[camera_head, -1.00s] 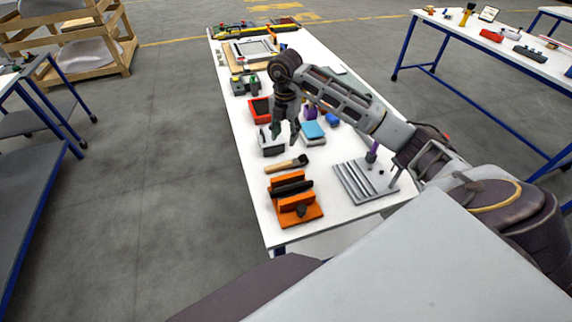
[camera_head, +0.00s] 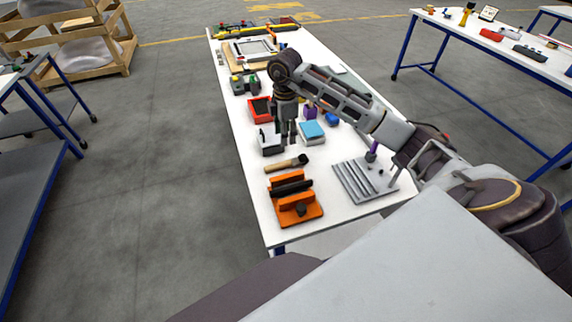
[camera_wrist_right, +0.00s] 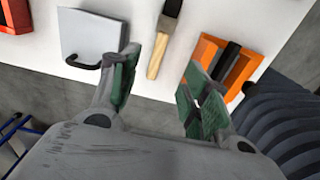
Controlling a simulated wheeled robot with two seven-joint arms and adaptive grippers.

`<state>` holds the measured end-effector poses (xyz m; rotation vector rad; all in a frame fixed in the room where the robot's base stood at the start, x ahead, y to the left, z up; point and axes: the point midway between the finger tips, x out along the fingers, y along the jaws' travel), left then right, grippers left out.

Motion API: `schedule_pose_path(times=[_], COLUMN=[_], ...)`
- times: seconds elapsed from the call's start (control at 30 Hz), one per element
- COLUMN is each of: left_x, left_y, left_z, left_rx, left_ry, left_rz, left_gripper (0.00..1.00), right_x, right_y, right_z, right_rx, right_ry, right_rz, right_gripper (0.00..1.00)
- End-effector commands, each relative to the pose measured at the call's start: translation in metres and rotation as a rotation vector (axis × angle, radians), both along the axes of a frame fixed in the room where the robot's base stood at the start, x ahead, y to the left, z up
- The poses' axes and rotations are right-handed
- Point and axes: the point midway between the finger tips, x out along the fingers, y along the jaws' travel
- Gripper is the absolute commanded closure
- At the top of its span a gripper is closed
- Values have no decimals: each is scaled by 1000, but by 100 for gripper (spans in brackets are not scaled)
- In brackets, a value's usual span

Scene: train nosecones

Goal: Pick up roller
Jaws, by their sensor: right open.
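My right gripper (camera_head: 288,138) points down over the table and is open and empty; in the wrist view its two green-padded fingers (camera_wrist_right: 160,95) are wide apart. A wooden-handled brush-like tool (camera_head: 287,163) lies on the table in front of it, and in the wrist view its handle (camera_wrist_right: 157,55) shows between and beyond the fingers. An orange holder (camera_head: 306,212) bears a black bar-shaped piece (camera_head: 292,187), which may be the roller. A white box-like item with a black hooked handle (camera_head: 270,141) sits left of the gripper. I cannot tell for sure which is the roller.
The white table (camera_head: 258,208) also bears a grey grooved plate (camera_head: 357,182), a red tray (camera_head: 259,109), a blue-topped block (camera_head: 312,131) and a purple item (camera_head: 373,149). Bare table lies between the orange holder and grooved plate.

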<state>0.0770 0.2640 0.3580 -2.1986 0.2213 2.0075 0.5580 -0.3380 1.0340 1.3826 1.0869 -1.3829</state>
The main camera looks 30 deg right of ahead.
Motion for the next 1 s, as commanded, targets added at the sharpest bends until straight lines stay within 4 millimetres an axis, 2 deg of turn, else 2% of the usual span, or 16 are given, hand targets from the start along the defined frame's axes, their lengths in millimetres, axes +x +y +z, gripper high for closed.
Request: schedule_pose_path(times=[0.27, 0.43, 1.0], left_x=[0, 1, 1], left_y=[0, 0, 0], left_z=[0, 1, 10], left_rx=[0, 0, 0], left_ry=[-1, -1, -1], left_rz=[0, 0, 0], left_gripper=[60, 60, 60], right_x=[0, 0, 0], right_y=[0, 0, 0], right_z=[-1, -9, -77], right_rx=[0, 0, 1], right_ry=[0, 1, 2], right_rz=[2, 2, 2], right_gripper=[54, 54, 54])
